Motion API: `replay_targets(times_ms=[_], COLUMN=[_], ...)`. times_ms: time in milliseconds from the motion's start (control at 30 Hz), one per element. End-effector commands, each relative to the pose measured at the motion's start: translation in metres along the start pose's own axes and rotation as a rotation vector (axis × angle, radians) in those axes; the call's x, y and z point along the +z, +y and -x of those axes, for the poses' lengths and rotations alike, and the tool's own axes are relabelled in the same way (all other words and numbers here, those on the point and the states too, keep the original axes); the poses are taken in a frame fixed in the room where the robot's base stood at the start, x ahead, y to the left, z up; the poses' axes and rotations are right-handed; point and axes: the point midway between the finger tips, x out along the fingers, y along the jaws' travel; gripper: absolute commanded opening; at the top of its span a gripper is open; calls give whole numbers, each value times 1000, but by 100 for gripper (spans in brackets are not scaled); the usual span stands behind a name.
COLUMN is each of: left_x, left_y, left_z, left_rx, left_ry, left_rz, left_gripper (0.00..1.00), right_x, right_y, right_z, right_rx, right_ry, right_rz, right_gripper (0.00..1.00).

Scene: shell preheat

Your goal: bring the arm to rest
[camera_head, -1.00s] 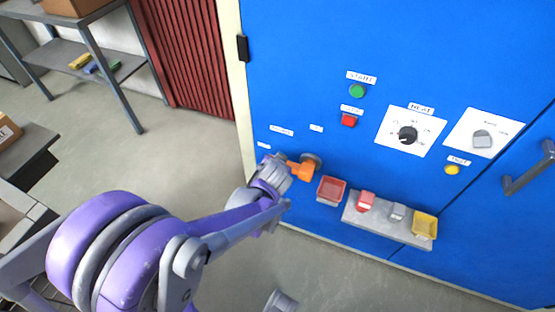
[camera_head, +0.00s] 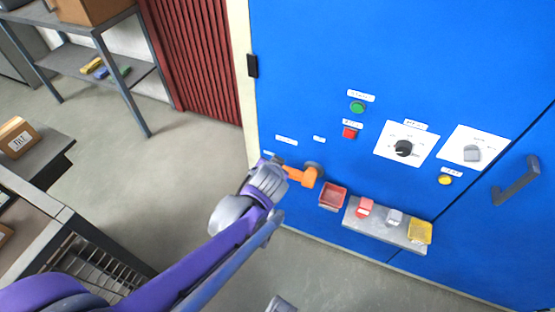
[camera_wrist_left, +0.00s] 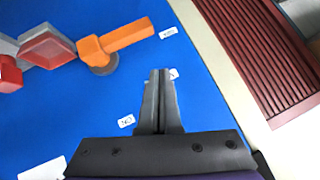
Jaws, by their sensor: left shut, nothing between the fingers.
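My left arm comes in from the lower left, and its gripper (camera_head: 277,163) is close to the blue cabinet front (camera_head: 310,60). In the left wrist view its two dark fingers (camera_wrist_left: 159,88) are together with nothing between them. They point at the blue panel, between small white labels. An orange handle (camera_head: 303,176) on a round grey pivot sits just right of the gripper. In the left wrist view the handle (camera_wrist_left: 118,38) is apart from the fingers, up and to the left.
A red tray (camera_head: 333,196) and a grey ledge (camera_head: 378,230) with red, grey and yellow pieces stick out right of the handle. Buttons, a black dial (camera_head: 403,148) and a door handle (camera_head: 516,182) are farther right. A shelf (camera_head: 120,80) stands back left; open floor lies before it.

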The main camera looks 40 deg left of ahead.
Motion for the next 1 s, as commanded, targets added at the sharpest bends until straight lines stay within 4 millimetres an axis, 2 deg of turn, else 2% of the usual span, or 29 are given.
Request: replay_targets(times_ms=[200, 767, 867, 967, 1000], left_x=[0, 0, 0, 1, 2], left_y=[-3, -3, 1, 14, 20], left_z=[11, 12, 26, 61, 79], left_rx=[0, 1, 25, 92, 129], left_ry=[0, 0, -18, -64, -90], left_rz=[0, 0, 6, 19, 25], left_gripper=[0, 0, 0, 0, 0], right_x=[-2, -2, -6, -18, -23], right_y=[0, 0, 0, 0, 0], right_z=[3, 4, 12, 30, 39], right_rx=[0, 0, 0, 0, 0], right_ry=[1, 1, 4, 11, 15], right_rz=[0, 0, 0, 0, 0], right_gripper=[50, 50, 50, 50, 50])
